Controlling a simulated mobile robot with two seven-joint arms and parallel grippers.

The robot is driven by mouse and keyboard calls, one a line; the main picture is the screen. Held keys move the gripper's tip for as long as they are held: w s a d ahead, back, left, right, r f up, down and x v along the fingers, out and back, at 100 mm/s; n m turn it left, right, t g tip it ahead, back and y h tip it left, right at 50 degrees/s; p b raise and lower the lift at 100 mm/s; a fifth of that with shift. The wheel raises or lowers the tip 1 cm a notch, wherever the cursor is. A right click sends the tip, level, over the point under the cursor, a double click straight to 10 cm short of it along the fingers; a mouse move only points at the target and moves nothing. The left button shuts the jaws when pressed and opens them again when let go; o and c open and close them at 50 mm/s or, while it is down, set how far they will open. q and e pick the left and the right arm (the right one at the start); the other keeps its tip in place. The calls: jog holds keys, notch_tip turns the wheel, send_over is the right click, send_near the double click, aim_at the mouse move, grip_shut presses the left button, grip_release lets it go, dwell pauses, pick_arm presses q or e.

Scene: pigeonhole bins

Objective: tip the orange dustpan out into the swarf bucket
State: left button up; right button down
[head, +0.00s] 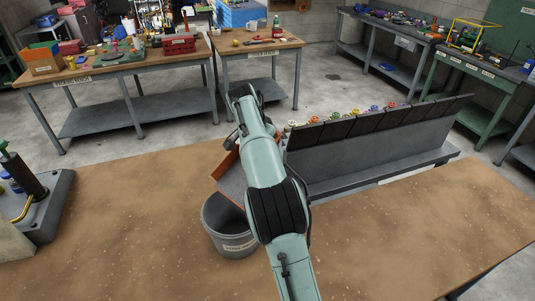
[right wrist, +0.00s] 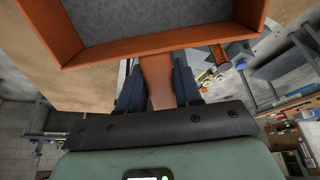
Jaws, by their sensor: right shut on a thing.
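The orange dustpan (head: 232,178) is partly hidden behind my right arm in the head view. It is tilted, with its lower part over the mouth of the grey swarf bucket (head: 231,242). The bucket stands upright on the brown bench and has a pale label. In the right wrist view my right gripper (right wrist: 157,75) is shut on the dustpan's orange handle (right wrist: 157,88). The pan's grey inner face (right wrist: 150,20) and orange rim show above the fingers. I cannot tell whether swarf lies in it. The bucket's inside is mostly hidden. My left gripper is out of view.
A grey pigeonhole rack (head: 370,150) with dark flaps and several coloured items behind stands right of the arm. A dark grey machine base (head: 40,210) is at the left edge. The brown bench top (head: 130,210) is clear between machine and bucket, and also at right.

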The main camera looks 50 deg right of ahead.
jog(key=a+r+h, duration=0.6)
jog(key=a+h, duration=0.2)
jog(key=h, duration=0.1)
pick_arm(q)
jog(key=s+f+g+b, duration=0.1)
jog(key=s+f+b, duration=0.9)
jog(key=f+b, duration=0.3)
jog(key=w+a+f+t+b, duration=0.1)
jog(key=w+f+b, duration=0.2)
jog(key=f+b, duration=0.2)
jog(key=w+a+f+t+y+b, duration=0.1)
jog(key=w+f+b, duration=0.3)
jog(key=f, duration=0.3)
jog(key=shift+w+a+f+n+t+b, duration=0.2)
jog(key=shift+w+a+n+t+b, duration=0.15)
jog(key=shift+b, duration=0.35)
pick_arm(e)
jog(key=a+f+h, duration=0.2)
jog(key=a+h, duration=0.9)
jog(key=a, duration=0.4)
jog(key=shift+s+a, duration=0.15)
jog(key=shift+s, duration=0.1)
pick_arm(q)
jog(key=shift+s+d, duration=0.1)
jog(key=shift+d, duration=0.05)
pick_arm(e)
jog(key=shift+f, duration=0.1)
